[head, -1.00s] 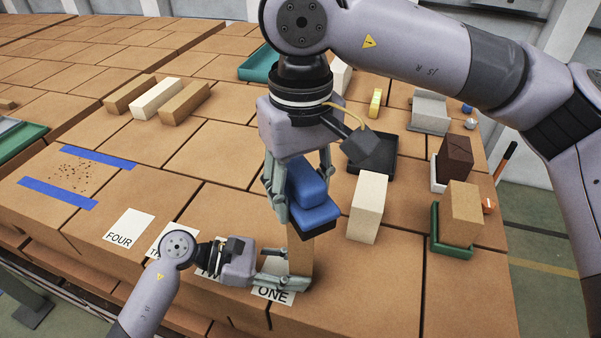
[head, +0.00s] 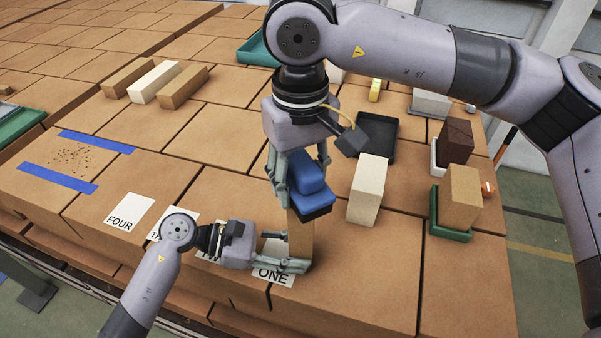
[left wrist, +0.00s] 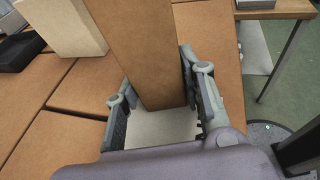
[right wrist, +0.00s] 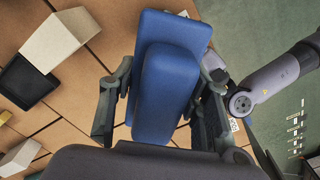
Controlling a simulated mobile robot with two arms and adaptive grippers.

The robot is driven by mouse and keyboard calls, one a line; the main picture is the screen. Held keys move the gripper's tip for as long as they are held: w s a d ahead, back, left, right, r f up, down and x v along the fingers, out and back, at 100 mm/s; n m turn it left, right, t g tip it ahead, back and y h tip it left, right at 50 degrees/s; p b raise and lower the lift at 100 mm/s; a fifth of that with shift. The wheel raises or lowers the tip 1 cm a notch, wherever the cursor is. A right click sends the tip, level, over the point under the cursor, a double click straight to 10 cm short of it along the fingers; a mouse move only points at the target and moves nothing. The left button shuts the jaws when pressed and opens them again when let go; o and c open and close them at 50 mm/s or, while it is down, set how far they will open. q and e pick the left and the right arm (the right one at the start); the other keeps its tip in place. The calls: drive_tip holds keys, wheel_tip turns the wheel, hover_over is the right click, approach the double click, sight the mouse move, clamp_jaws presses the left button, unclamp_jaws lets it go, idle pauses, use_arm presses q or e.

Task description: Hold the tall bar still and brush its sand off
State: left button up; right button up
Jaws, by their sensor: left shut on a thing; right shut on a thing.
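The tall tan bar (head: 301,240) stands upright on the card marked ONE (head: 272,277). My left gripper (head: 290,258) is shut on the bar near its base; in the left wrist view the bar (left wrist: 150,50) rises between its fingers. My right gripper (head: 298,175) is above, shut on the blue brush (head: 308,178). The brush's dark underside is at the bar's upper part; whether it touches is hard to tell. The brush (right wrist: 165,80) fills the middle of the right wrist view and hides the bar there. No sand on the bar can be made out.
A cream block (head: 368,190) stands just right of the bar, near a black tray (head: 378,135). A tan block (head: 460,195) is on a green tray (head: 450,232) at right. A card marked FOUR (head: 129,212) and blue tape strips (head: 58,178) lie at left.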

sight(301, 172)
drive_tip(key=shift+s, duration=1.25)
drive_tip(key=shift+r, duration=4.1)
drive_tip(key=shift+f, duration=0.2)
